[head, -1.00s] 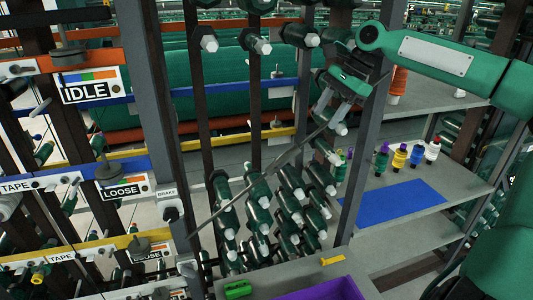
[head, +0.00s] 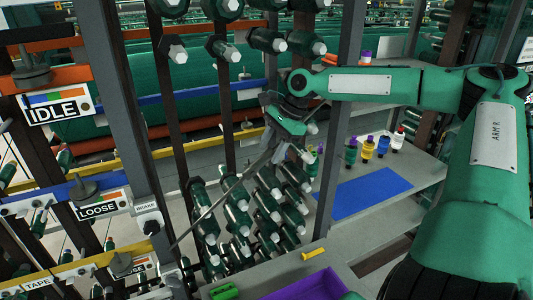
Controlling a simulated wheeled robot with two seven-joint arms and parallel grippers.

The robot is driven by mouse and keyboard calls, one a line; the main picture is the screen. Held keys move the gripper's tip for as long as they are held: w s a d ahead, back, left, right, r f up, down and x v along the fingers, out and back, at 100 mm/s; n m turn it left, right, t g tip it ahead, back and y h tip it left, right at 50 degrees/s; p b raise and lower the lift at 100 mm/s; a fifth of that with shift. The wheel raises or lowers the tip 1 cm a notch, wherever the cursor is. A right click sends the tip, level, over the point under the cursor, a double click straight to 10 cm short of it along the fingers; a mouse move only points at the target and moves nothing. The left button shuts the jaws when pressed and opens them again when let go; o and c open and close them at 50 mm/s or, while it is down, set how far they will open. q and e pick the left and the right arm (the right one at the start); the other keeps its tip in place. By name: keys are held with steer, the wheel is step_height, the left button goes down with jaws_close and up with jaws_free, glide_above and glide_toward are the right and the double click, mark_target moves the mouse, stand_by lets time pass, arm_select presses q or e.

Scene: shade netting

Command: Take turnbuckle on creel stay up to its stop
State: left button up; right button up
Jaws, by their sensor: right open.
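The creel stay (head: 203,213) is a thin grey rod slanting up to the right across the creel's dark posts. Its upper part, where the turnbuckle (head: 256,164) seems to be, is a thicker grey length just below and left of my right gripper. My right gripper (head: 285,148) hangs pointing down at this upper end, with its jaws open. The jaws overlap the stay in the picture; whether they are around it or in front of it I cannot tell. The turnbuckle's far end and any stop are hidden behind the gripper. My left gripper is out of view.
Green bobbins (head: 237,215) crowd closely behind and below the stay. Grey uprights (head: 340,125) stand beside the gripper. At right, a shelf holds a blue mat (head: 362,194) and several coloured spools. A purple tray (head: 310,284) lies in front. Signs read IDLE (head: 57,107) and LOOSE (head: 98,209).

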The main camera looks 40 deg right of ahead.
mark_target(267, 156)
steer(key=shift+x, duration=1.2)
steer(key=shift+w+a+f+p, duration=0.1)
steer(key=shift+a+f+p, duration=0.05)
steer(key=shift+f+p, duration=0.15)
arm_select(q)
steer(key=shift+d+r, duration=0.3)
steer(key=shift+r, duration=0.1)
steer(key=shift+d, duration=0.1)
arm_select(e)
steer(key=c, duration=1)
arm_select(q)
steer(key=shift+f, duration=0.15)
arm_select(e)
steer(key=shift+n, duration=0.3)
